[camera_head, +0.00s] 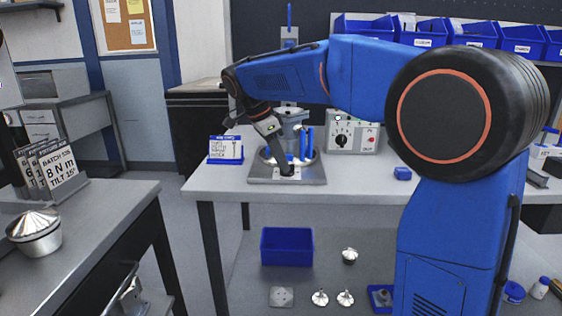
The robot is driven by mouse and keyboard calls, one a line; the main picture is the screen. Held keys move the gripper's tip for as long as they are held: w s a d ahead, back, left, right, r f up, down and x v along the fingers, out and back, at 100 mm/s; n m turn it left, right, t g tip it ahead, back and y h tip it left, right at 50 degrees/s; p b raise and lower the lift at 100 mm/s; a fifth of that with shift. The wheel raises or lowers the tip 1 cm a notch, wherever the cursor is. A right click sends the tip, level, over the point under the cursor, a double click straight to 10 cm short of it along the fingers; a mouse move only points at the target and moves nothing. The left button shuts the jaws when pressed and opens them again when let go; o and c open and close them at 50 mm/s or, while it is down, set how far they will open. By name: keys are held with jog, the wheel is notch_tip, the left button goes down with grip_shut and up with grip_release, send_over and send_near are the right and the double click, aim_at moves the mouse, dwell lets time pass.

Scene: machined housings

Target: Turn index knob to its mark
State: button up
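A grey control box (355,146) stands on the workbench, just right of the fixture. A small black knob (341,141) with marks around it is on its front; I take it to be the index knob. Its pointer and mark are too small to read. My gripper (287,168) points down over a round metal fixture (258,174) on a square plate, left of the box and apart from the knob. Its fingers are dark and small here. I cannot tell if they are open or shut, or touching the fixture.
A card in a blue stand (226,150) is left of the fixture. A small blue block (402,173) lies right of the box. Blue bins (470,36) line the back. Below are a blue crate (287,246) and several metal parts. A side table (110,230) is at left.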

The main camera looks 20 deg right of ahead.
grip_shut()
jog(key=shift+s+n, duration=0.1)
jog(key=shift+n, duration=0.2)
jog(key=n, duration=0.1)
jog(key=n+t, duration=0.1)
jog(key=n, duration=0.1)
jog(key=shift+s+d+n+t, duration=0.1)
jog(key=shift+s+n+t, duration=0.2)
jog(key=n, duration=0.1)
jog(key=n+t+y, duration=0.1)
jog(key=n, duration=0.2)
jog(key=shift+s+d+n, duration=0.25)
jog(key=shift+s+n, duration=0.05)
jog(key=n+y, duration=0.1)
jog(key=n, duration=0.1)
jog(key=n+t+y, duration=0.1)
jog(key=n, duration=0.1)
jog(key=shift+s+d, duration=0.15)
jog(key=shift+d, duration=0.2)
jog(key=shift+d+n+t+y, duration=0.15)
jog(key=shift+n+y, duration=0.25)
jog(key=shift+n, duration=0.8)
jog(key=shift+d+n+t+y, duration=0.15)
jog(key=shift+n+y, duration=0.25)
jog(key=shift+n, duration=0.8)
